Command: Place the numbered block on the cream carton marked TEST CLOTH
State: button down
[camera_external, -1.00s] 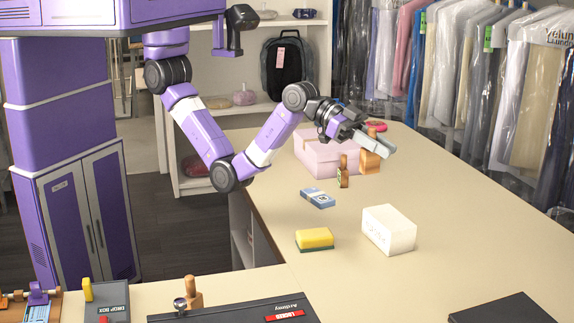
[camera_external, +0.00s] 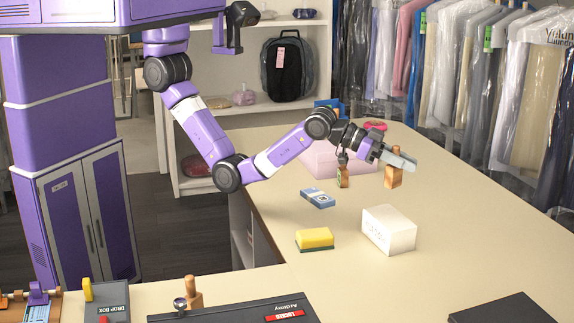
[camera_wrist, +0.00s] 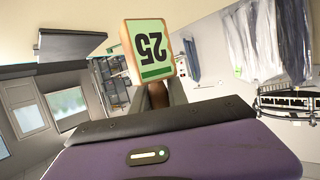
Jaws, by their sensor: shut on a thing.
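The numbered block (camera_external: 393,178) is wooden and hangs below my gripper (camera_external: 397,158), behind the carton in the external view. In the wrist view the block (camera_wrist: 153,47) shows a green label reading 25, upside down. My gripper is shut on it; the fingers are partly hidden by the block and the wrist body. The cream carton (camera_external: 390,231) sits on the table, closer to the camera and apart from the block. Lettering on its front is too small to read surely. Its top is bare.
A pink box (camera_external: 320,160) and a small wooden piece (camera_external: 343,177) stand at the back left. A blue packet (camera_external: 318,198) and a yellow sponge (camera_external: 314,238) lie left of the carton. Bare tabletop (camera_external: 480,220) lies to the right. Bagged garments (camera_external: 500,90) hang behind.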

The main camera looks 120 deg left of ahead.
notch_tip(320, 180, down, 9)
jog(key=shift+r+p, duration=0.1)
jog(key=shift+p, duration=0.3)
jog(key=shift+f, duration=0.25)
jog(key=c, duration=1.3)
grip_release()
jog(key=shift+r, duration=0.1)
